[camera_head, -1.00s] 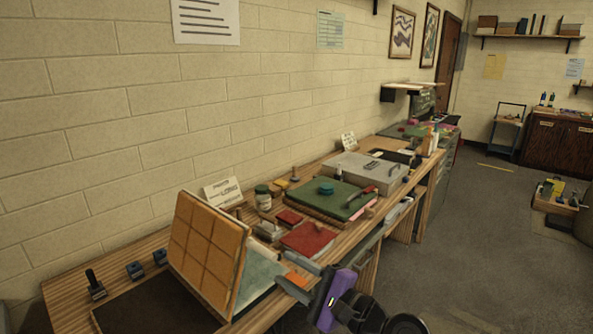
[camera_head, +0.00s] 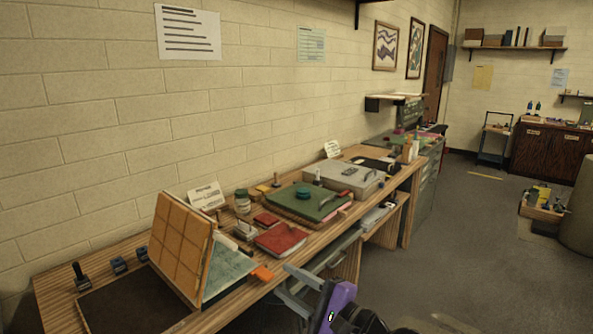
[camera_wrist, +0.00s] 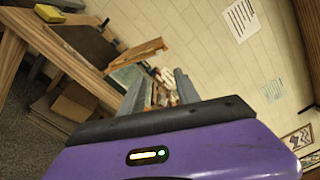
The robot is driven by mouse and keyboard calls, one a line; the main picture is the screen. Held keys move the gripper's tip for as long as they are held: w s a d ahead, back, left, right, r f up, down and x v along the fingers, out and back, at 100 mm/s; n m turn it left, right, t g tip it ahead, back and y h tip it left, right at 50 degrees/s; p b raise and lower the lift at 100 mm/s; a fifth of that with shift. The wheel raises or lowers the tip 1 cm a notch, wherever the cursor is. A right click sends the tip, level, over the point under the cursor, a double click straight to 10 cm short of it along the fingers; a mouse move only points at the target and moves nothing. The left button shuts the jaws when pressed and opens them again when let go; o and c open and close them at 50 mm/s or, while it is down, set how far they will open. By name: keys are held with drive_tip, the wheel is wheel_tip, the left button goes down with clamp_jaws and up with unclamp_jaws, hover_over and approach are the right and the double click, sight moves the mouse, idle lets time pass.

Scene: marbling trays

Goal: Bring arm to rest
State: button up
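My gripper (camera_head: 284,280) is at the bottom of the head view, beside the front edge of the wooden bench (camera_head: 345,222). Its two grey fingers are apart, and I see nothing held between them. In the wrist view my gripper (camera_wrist: 158,82) also shows its fingers spread, with the bench items in the background between them. My purple wrist housing fills the bottom of that view. An orange piece (camera_head: 262,273) juts at the bench's front edge, just left of the fingertips.
A hinged wooden frame (camera_head: 182,243) stands tilted open over a teal surface. A red block (camera_head: 281,240), a green board (camera_head: 307,202) and a grey case (camera_head: 345,178) lie farther along the bench. Open grey floor (camera_head: 465,250) lies to the right. A low crate (camera_head: 537,208) stands there.

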drive_tip(key=w+d+r+n+t+h, duration=0.1)
drive_tip(key=w+d+r+t+h, duration=0.1)
drive_tip(key=d+t, duration=0.1)
drive_tip(key=s+d+f+n+t+h, duration=0.2)
drive_tip(key=s+d+f+n+h, duration=0.15)
drive_tip(key=s+d, duration=0.25)
drive_tip(key=s+d+f+n+t+h, duration=0.1)
drive_tip(key=s+d+f+n+h, duration=0.1)
drive_tip(key=s+d+f+h, duration=0.4)
drive_tip(key=s+d+n+g, duration=0.1)
drive_tip(key=s+d+n, duration=0.1)
drive_tip(key=s, duration=1)
drive_tip(key=s+d+f+n+g+h, duration=0.1)
drive_tip(key=s+d+n, duration=0.1)
drive_tip(key=s, duration=1.1)
drive_tip(key=s+d+f+n+g+h, duration=0.1)
drive_tip(key=s+n, duration=0.2)
drive_tip(key=s, duration=0.9)
drive_tip(key=shift+s+d+f, duration=0.15)
drive_tip(key=shift+s+d, duration=0.15)
drive_tip(key=shift+d, duration=0.1)
drive_tip(key=shift+a+n, duration=0.1)
drive_tip(key=shift+n, duration=0.15)
